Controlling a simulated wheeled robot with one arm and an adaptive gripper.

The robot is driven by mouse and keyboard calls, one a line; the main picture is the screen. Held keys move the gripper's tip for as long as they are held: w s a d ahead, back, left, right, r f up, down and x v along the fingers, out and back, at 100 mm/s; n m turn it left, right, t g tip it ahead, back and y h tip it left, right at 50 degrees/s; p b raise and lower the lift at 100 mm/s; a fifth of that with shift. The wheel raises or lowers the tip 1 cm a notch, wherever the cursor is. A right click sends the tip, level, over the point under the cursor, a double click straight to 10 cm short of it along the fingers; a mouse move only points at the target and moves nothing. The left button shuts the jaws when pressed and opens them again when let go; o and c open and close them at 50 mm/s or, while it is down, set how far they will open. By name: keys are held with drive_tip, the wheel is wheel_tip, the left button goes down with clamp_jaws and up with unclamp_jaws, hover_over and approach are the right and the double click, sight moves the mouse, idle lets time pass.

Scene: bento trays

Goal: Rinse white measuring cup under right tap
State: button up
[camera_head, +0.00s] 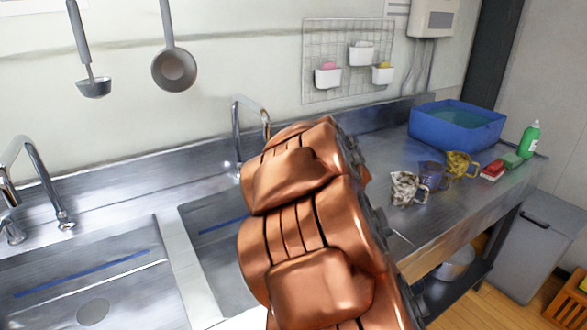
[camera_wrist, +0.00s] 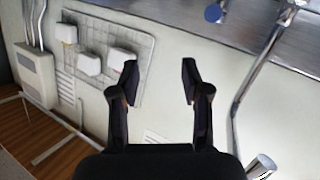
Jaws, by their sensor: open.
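A white measuring cup (camera_head: 405,188) with brown stains stands on the steel counter right of the sinks in the head view. The right tap (camera_head: 237,125) is a chrome arched spout behind the right sink (camera_head: 212,226), and my copper arm partly hides both. My gripper (camera_wrist: 160,80) is open in the wrist view, with nothing between its dark fingers. It faces the wall, and a chrome pipe (camera_wrist: 255,85) rises to its right. The gripper is hidden behind the arm in the head view. The cup does not show in the wrist view.
A grey-blue cup (camera_head: 433,176) and a yellow cup (camera_head: 461,165) stand close behind the white one. A blue basin (camera_head: 436,128), a green bottle (camera_head: 530,140) and sponges (camera_head: 492,172) are farther right. The left tap (camera_head: 40,165) stands by the left sink.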

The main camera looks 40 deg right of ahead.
drive_tip(key=w+a+f+n+t+y+b, duration=0.1)
drive_tip(key=w+f+n+t+y+b, duration=0.35)
drive_tip(key=f+y, duration=0.25)
drive_tip(key=shift+w+f, duration=0.15)
drive_tip(key=shift+w, duration=1.75)
drive_tip(key=shift+w+f, duration=0.1)
drive_tip(key=shift+w, duration=1.75)
clamp_jaws()
drive_tip(key=shift+p, duration=0.3)
